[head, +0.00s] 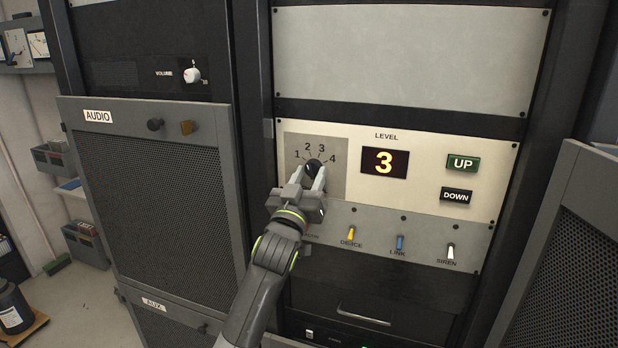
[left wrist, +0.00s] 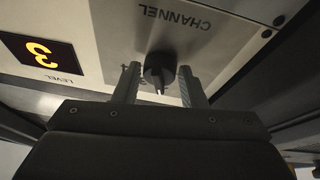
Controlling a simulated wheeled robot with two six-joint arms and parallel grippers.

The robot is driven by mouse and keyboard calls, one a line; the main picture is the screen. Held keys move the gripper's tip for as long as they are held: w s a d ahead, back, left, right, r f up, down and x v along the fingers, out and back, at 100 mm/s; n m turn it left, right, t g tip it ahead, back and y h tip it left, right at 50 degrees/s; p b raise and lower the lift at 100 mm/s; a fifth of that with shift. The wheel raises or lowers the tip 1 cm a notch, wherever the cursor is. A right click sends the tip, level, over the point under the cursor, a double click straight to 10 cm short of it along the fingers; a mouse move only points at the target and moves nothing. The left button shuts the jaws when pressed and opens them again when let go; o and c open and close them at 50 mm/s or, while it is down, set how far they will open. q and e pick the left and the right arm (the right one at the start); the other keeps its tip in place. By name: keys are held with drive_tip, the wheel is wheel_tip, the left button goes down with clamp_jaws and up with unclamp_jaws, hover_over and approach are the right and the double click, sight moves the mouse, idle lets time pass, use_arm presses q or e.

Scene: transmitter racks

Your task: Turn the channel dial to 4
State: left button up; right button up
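The channel dial (head: 315,168) is a round black knob on a grey plate, with the numbers 1 to 4 arched above it. My left gripper (head: 313,178) is at the dial, one finger on each side. In the left wrist view, which shows the panel upside down, the dial (left wrist: 160,69) sits between the two spread fingers, with narrow gaps at its sides. A white pointer mark shows on the dial's edge, roughly toward the number arc. I cannot tell exactly which number it points at. My gripper hides the lower plate. My right gripper is not in view.
The level display (head: 384,162) reads 3, with UP (head: 463,163) and DOWN (head: 456,196) buttons to its right. Yellow, blue and white switches line the strip below. The AUDIO door (head: 150,200) stands left of my arm. Another mesh door (head: 565,260) projects at the right.

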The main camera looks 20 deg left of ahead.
use_arm(q)
drive_tip(key=c, duration=0.5)
drive_tip(key=shift+c, duration=0.2)
